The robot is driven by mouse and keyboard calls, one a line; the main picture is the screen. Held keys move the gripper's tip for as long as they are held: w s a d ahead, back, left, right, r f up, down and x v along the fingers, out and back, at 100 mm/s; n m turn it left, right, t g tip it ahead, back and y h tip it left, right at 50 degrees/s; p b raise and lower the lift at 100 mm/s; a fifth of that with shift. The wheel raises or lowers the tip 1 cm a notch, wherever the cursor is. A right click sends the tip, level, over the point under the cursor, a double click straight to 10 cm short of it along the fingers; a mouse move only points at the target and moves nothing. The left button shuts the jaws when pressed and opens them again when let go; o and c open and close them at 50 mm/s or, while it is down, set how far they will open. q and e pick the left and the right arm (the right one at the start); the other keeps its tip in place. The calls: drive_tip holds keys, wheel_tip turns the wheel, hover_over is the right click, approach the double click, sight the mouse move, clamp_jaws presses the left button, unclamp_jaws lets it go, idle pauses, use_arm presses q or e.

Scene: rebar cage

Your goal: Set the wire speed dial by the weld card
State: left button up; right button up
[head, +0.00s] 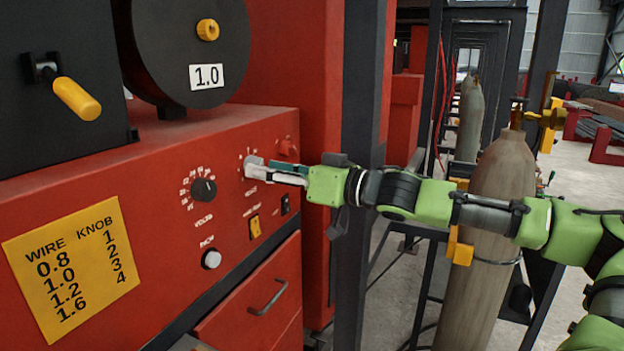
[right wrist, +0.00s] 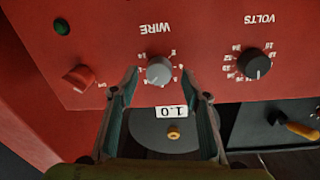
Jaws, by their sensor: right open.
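The wire speed dial (right wrist: 159,70), a grey knob under the upside-down word WIRE, is on the red panel in the right wrist view. My right gripper (head: 256,168) is open in front of it, with one finger on each side of the knob. I cannot tell whether the fingers touch it or where its pointer stands. The yellow weld card (head: 70,268) pairs wire 0.8, 1.0, 1.2, 1.6 with knob 1, 2, 3, 4. The black spool (head: 160,50) carries a white 1.0 label (head: 206,76). My left gripper is out of view.
The black volts dial (head: 203,190) is left of the gripper, with a white button (head: 211,259) and a yellow switch (head: 254,227) below. A red knob (right wrist: 78,79) is near the wire dial. A dark post (head: 363,90) and gas cylinder (head: 500,190) stand near my right arm.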

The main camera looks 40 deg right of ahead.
drive_tip(key=v, duration=1.1)
drive_tip(key=shift+f, duration=0.1)
idle(0.5)
